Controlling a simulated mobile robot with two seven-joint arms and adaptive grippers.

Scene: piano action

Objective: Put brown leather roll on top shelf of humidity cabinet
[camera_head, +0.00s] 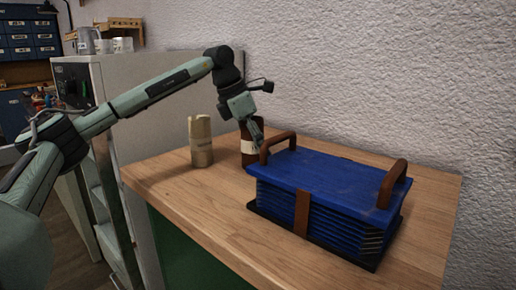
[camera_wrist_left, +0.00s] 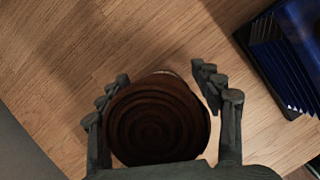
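The brown leather roll (camera_head: 247,159) stands upright on the wooden tabletop, with a pale label band around it. In the left wrist view its spiral end (camera_wrist_left: 155,122) faces the camera. My left gripper (camera_head: 257,138) is at the roll's upper part, coming from above. Its fingers (camera_wrist_left: 160,92) are spread on either side of the roll, with a gap visible at the right finger; contact at the left finger is unclear. The pale grey cabinet (camera_head: 135,72) stands left of the table, with shelf-like parts low on its front, partly hidden by my left arm. My right gripper is not in view.
A tan paper roll (camera_head: 200,141) stands left of the brown roll. A blue bellows (camera_head: 325,180) with brown handles sits close on the right. The front left of the wooden tabletop (camera_head: 205,200) is clear.

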